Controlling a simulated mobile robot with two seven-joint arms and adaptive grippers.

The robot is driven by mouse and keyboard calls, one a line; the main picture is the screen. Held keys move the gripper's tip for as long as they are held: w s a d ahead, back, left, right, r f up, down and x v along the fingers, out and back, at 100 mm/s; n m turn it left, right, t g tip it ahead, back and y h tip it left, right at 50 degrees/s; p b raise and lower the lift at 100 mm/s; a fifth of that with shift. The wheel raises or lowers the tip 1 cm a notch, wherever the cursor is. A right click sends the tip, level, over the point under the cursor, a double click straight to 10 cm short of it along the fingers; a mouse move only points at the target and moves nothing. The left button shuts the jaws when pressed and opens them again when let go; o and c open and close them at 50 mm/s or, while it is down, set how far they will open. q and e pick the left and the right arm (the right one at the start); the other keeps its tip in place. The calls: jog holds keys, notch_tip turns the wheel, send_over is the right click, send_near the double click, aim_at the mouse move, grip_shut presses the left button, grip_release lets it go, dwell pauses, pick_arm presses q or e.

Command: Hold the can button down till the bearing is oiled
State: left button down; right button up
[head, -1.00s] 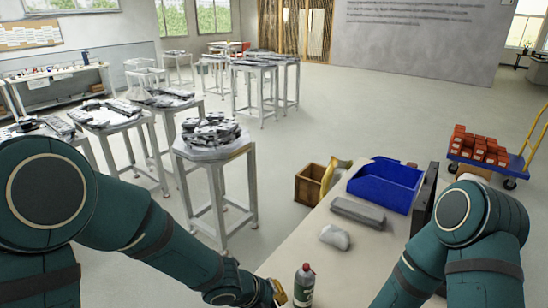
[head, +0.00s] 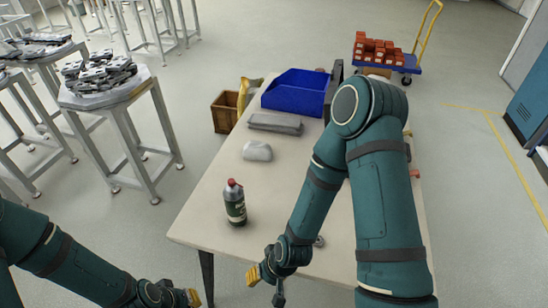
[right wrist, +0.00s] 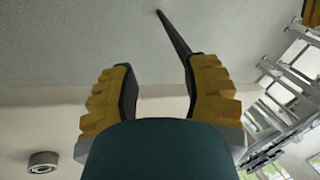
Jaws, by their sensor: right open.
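The oil can (head: 235,205), dark with a pale label and a red top, stands upright on the near part of the table. The bearing (head: 319,241), a small grey ring, lies on the table beside my right forearm, partly hidden by it; it also shows in the right wrist view (right wrist: 42,162). My right gripper (head: 267,280) is at the table's near edge, apart from can and bearing. Its yellow-padded fingers are spread and empty in the right wrist view (right wrist: 160,95). My left gripper (head: 186,298) is low at the bottom edge, off the table; its opening is unclear.
On the table (head: 205,210) are a pale lump (head: 257,151), a grey block (head: 275,124) and a blue bin (head: 296,92). A wooden crate (head: 226,113) stands beyond its left side. A stool with metal parts (head: 100,95) is at left, a loaded trolley (head: 385,62) behind.

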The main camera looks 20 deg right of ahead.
dwell(0.4)
grip_shut()
dwell(1.2)
